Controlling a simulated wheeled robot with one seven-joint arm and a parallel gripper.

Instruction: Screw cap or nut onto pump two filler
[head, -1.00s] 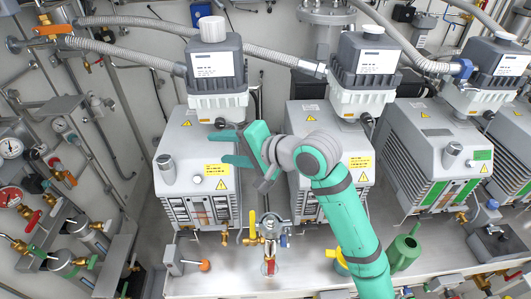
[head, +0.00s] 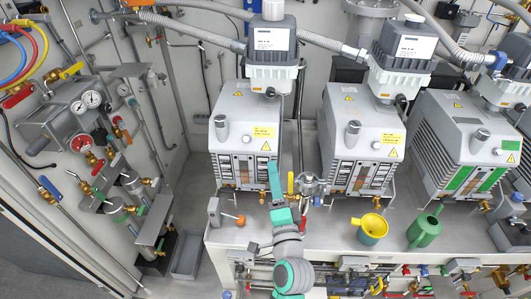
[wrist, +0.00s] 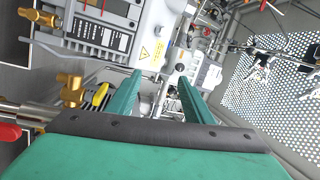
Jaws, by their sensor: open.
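Several grey vacuum pumps stand in a row on the bench. In the head view these are the left pump (head: 236,105), the middle pump (head: 342,108) and the right pump (head: 452,118). A white cap (head: 273,10) sits on the left pump's upper unit. I cannot tell which pump is pump two. My gripper (head: 276,183) is in front of the left pump, low, fingers pointing away. In the wrist view its teal fingers (wrist: 158,82) are apart and empty.
A yellow funnel (head: 372,228) and a green watering can (head: 424,229) stand on the bench right of my arm. A yellow-handled valve (head: 291,184) is close beside my fingers. Gauges and valves (head: 85,110) crowd the left wall. Hoses run behind the pumps.

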